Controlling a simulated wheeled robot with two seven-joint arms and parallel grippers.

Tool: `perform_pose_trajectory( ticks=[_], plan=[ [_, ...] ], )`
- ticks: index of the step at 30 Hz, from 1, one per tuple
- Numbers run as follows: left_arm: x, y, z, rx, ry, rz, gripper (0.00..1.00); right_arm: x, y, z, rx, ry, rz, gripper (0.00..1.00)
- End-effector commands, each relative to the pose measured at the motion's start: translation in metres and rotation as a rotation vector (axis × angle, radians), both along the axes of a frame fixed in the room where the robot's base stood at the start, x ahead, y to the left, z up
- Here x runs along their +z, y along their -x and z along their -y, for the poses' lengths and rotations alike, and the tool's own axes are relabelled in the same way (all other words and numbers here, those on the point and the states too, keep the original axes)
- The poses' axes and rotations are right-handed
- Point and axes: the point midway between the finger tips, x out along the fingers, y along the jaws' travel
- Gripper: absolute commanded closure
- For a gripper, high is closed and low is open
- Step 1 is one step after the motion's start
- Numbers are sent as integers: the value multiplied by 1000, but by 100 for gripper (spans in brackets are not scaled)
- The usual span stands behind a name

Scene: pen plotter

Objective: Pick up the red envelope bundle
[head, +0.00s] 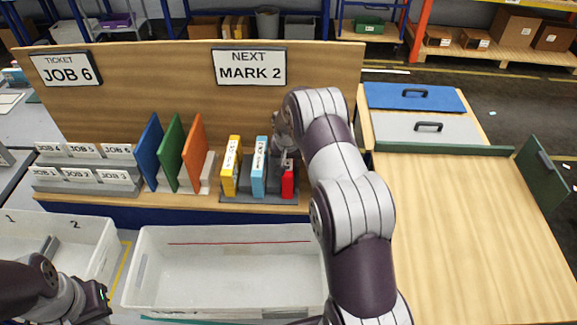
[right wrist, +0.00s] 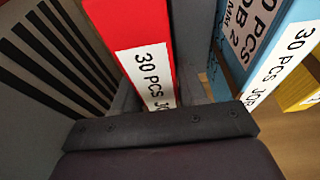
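The red envelope bundle (head: 288,182) stands upright in the right end slot of a dark rack on the wooden bench. In the right wrist view the red bundle (right wrist: 130,42) has a white label reading "30 PCS". My right gripper (head: 285,160) is over the bundle from above, partly hidden behind my right arm. In the right wrist view its fingers (right wrist: 155,100) lie on either side of the bundle. Whether they press on it cannot be told. My left forearm shows at the lower left, but its gripper fingers are out of frame.
A blue bundle (head: 259,168) and a yellow bundle (head: 231,166) stand left of the red one. Blue, green and orange (head: 194,152) dividers are farther left. A large, empty white bin (head: 225,268) is in front. The wooden table (head: 470,240) at right is clear.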

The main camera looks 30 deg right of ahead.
Motion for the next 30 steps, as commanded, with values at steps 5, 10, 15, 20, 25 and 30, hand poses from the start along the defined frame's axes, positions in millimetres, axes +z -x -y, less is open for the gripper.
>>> perform_pose_trajectory(
  ticks=[5, 10, 15, 20, 25, 30],
  plan=[
    [0, 0, 0, 0, 0, 0, 100, 1, 0, 0, 0, 1, 1, 98],
    [0, 0, 0, 0, 0, 0, 100, 1, 0, 0, 0, 1, 1, 98],
    [-6, 0, 0, 0, 0, 0, 100, 10, -1, 0, -1, 1, 4, 98],
    [-20, 0, 0, 0, 0, 0, 100, 40, -2, 0, 1, 2, 7, 98],
    [-36, 0, 0, 0, 0, 0, 100, 87, -1, 0, 1, 2, 7, 98],
    [-46, 0, 0, 0, 0, 0, 100, 131, -1, 0, 1, 1, 5, 98]
  ],
)
